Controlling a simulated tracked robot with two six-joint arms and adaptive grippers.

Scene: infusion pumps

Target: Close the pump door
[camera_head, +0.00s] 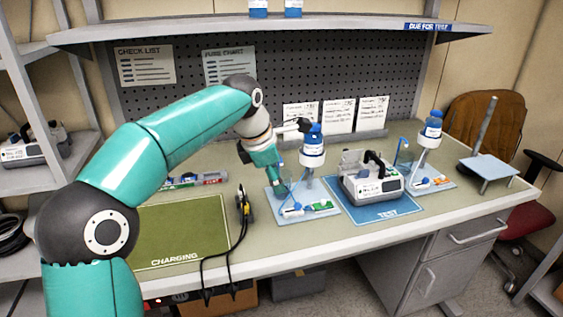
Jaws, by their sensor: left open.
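The infusion pump (372,187) is a grey-white box with a small display, standing on the blue TEST mat (395,212). A pale upright panel (352,158) and a black handle-like part (377,160) rise from its top. The panel looks like the raised door, but the picture is too small to be sure. My left gripper (305,126) is open, reaching in from the left above and to the left of the pump, apart from it. Its fingertips are close to a blue-and-white bottle (313,150); contact cannot be told. My right gripper is not in view.
The bottle stands on a light-blue tray (322,207) left of the pump. A second bottle (430,134) and tray (440,181) stand to its right. A green CHARGING mat (180,232) lies bare at left, with black cables (243,215) beside it. A shelf (330,27) hangs above.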

